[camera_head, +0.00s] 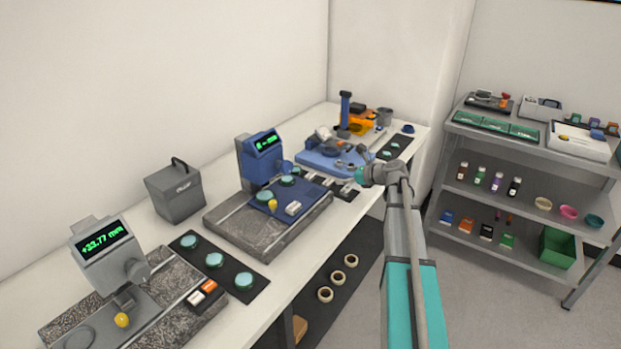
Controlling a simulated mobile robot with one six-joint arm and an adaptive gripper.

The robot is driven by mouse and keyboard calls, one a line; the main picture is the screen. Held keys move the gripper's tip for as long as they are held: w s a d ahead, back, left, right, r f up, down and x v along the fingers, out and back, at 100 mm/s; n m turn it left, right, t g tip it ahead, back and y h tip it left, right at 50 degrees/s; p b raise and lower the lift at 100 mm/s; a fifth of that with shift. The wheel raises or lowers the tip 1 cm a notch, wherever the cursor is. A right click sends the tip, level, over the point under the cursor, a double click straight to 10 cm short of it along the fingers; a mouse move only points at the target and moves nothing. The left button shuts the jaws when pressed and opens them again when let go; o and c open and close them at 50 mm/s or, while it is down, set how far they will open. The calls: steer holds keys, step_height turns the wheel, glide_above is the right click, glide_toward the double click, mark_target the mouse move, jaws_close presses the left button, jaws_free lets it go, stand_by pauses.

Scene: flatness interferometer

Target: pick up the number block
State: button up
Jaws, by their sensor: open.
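No block with a readable number shows. Small orange and white blocks (202,293) lie on the front granite plate. A pale block (293,208) lies on the blue plate of the middle instrument. Several small coloured blocks (595,123) sit at the right of the rack's top shelf. I cannot tell which of these is the number block. My arm reaches up from the bottom right, and my gripper (360,175) is at its far end, over the bench's right edge. It looks empty and apart from these blocks; its fingers are too small to make out clearly.
The white bench (152,232) carries a front gauge (104,250), a blue gauge (262,155), a grey box (176,192) and a dark mat (216,262) with teal discs. A blue tray (312,160) lies beyond. A grey rack (448,152) stands right; floor between is clear.

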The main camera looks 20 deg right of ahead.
steer(key=shift+w+m, duration=0.1)
steer(key=shift+m, duration=0.2)
steer(key=b, duration=0.3)
glide_toward(311, 175)
steer(key=x, duration=0.3)
steer(key=shift+f, duration=0.3)
steer(key=shift+w+a+f, duration=0.1)
steer(key=shift+w+a, duration=0.25)
steer(key=shift+w, duration=0.05)
steer(key=shift+b+x, duration=1.05)
steer(key=shift+x, duration=1.55)
steer(key=shift+c, duration=0.3)
steer(key=c, duration=0.9)
